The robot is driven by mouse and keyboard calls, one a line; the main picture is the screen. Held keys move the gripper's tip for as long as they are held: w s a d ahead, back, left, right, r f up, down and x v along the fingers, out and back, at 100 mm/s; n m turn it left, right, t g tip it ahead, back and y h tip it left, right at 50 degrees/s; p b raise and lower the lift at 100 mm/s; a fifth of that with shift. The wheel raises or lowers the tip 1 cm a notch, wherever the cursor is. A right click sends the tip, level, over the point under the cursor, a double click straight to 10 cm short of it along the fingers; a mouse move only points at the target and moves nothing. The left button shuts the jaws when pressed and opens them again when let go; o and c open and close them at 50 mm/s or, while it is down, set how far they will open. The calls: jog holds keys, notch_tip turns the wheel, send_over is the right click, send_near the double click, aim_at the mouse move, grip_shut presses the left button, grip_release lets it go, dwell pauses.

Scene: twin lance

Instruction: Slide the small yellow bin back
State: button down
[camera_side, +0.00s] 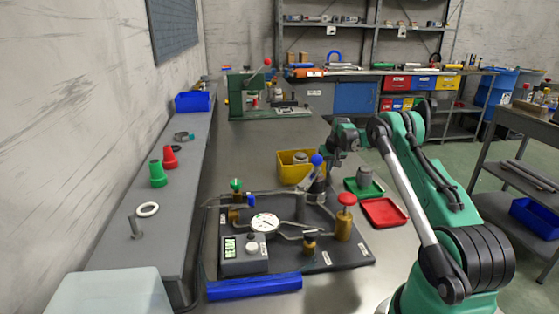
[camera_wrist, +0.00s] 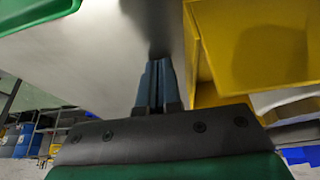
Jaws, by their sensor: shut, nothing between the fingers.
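The small yellow bin (camera_side: 287,172) stands on the grey bench behind the dark valve board in the side view. A grey round part shows inside it. In the wrist view the bin's yellow wall (camera_wrist: 207,62) fills the right side, close beside the fingers. My gripper (camera_wrist: 157,66) is shut and empty, its fingertips down near the grey bench surface just outside that wall. I cannot tell whether they touch the bin. In the side view my wrist is just right of the bin, and the fingertips are hard to make out.
The dark board (camera_side: 345,254) with pipes, a gauge and a red knob (camera_side: 347,199) lies in front of the bin. A blue ball-topped lever (camera_side: 317,160) rises close to it. A green tray (camera_side: 352,187) and red tray (camera_side: 384,212) lie to the right. Bench behind the bin looks clear.

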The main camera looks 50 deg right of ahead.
aim_at(304, 160)
jog(key=shift+r, duration=0.3)
jog(key=shift+w, duration=0.1)
jog(key=shift+w+a, duration=0.65)
jog(key=shift+a, duration=0.05)
jog(key=shift+a, duration=0.1)
jog(key=shift+w+a, duration=0.6)
jog(key=shift+w, duration=0.1)
jog(key=shift+a, duration=0.1)
dwell(0.3)
jog(key=shift+w+a, duration=0.65)
jog(key=shift+w, duration=0.05)
jog(key=shift+w+a, duration=0.7)
jog(key=shift+w, duration=0.05)
